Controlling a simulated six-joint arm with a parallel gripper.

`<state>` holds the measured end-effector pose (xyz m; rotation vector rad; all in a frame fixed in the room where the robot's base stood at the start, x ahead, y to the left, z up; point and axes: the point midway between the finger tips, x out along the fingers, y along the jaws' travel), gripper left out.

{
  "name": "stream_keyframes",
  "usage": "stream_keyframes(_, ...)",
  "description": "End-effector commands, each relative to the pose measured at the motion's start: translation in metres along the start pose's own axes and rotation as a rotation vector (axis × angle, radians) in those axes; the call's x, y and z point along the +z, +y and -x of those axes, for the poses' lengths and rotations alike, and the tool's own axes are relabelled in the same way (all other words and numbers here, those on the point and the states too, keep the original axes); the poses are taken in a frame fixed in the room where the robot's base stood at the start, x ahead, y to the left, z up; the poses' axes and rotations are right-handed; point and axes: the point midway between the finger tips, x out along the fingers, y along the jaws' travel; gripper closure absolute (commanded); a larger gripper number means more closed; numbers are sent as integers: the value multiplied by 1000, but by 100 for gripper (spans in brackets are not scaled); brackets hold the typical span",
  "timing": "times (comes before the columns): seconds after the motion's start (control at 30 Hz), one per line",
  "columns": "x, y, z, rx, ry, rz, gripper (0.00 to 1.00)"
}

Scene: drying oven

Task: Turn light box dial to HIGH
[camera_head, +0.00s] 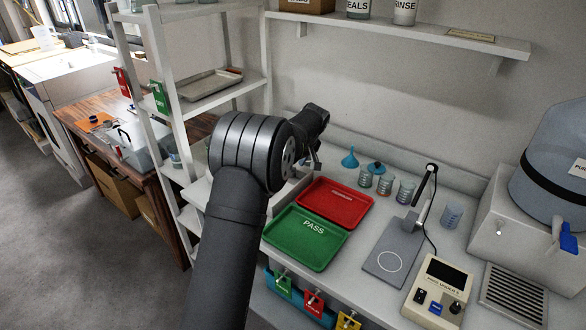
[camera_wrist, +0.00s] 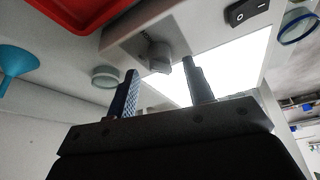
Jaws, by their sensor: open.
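The light box (camera_wrist: 130,32) shows in the wrist view as a pale grey housing with a bright white lit panel (camera_wrist: 228,62). Its grey dial (camera_wrist: 158,56) sticks out from the front face. My gripper (camera_wrist: 160,68) is open, and its two fingers point at the dial, one to each side in the picture. I cannot tell whether either finger touches it. No dial markings are readable. In the head view my gripper (camera_head: 314,163) is small beyond my wrist, and my arm hides most of the light box and its dial.
A red tray (camera_head: 335,203) and a green PASS tray (camera_head: 305,238) lie close by. A blue funnel (camera_head: 349,159) and several beakers stand behind. A white shelf rack (camera_head: 180,150) is left of my arm.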

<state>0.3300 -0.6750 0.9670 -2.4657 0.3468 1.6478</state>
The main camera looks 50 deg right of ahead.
Motion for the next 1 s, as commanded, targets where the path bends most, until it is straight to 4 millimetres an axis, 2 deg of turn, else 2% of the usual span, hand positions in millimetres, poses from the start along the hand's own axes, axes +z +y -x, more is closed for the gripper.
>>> stream_keyframes(0.1,0,0,-17,-1,0,1,52)
stream_keyframes(0.2,-1,0,-24,0,0,1,52)
stream_keyframes(0.57,0,0,-29,0,0,1,52)
stream_keyframes(0.8,0,0,-28,0,0,1,97)
stream_keyframes(1.0,0,0,-28,6,0,-11,97)
